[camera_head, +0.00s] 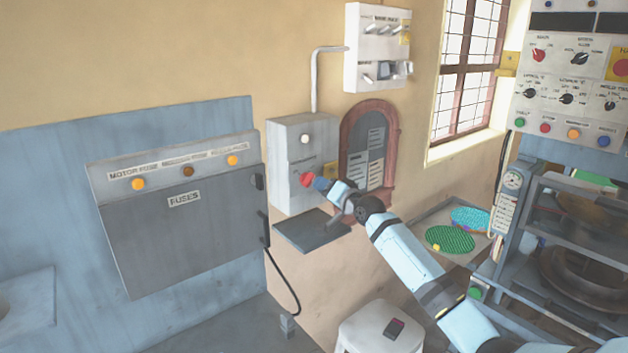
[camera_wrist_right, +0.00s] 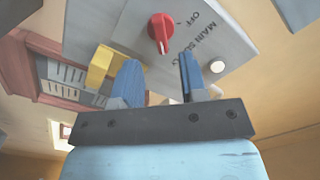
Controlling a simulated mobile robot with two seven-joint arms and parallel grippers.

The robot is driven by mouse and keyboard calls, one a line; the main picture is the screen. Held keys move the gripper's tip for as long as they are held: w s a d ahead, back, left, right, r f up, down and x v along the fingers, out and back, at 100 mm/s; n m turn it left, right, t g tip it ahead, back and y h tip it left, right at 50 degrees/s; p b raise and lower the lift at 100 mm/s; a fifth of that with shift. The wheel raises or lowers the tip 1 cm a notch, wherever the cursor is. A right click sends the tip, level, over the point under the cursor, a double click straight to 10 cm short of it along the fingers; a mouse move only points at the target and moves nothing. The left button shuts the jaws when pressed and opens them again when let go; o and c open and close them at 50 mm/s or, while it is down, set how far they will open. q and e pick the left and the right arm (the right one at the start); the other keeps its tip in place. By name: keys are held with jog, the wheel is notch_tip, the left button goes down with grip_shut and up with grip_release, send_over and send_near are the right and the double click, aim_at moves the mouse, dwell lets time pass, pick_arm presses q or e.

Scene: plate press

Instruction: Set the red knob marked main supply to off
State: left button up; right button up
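The red knob (camera_head: 306,180) sits on the front of a grey wall box (camera_head: 290,140). In the right wrist view the red knob (camera_wrist_right: 160,30) shows beside the lettering "MAIN SUPPLY" and "OFF", with a white mark on its end nearer my gripper, turned away from the word OFF. My right gripper (camera_head: 322,184) is close in front of the knob. In the wrist view my right gripper (camera_wrist_right: 158,66) has its blue fingers apart with nothing between them; the knob lies just beyond the tips, roughly in line with the gap. My left gripper is out of view.
A dark shelf (camera_head: 312,232) juts out below the box. A yellow part (camera_wrist_right: 101,68) is beside one finger. A red-brown arched frame (camera_head: 352,135) is right of the box. The grey fuse panel (camera_head: 185,225) stands left, with a white stool (camera_head: 365,330) below.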

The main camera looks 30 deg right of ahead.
aim_at(312, 181)
jog(key=w, duration=0.5)
jog(key=shift+a, duration=0.2)
jog(key=shift+r, duration=0.1)
grip_shut()
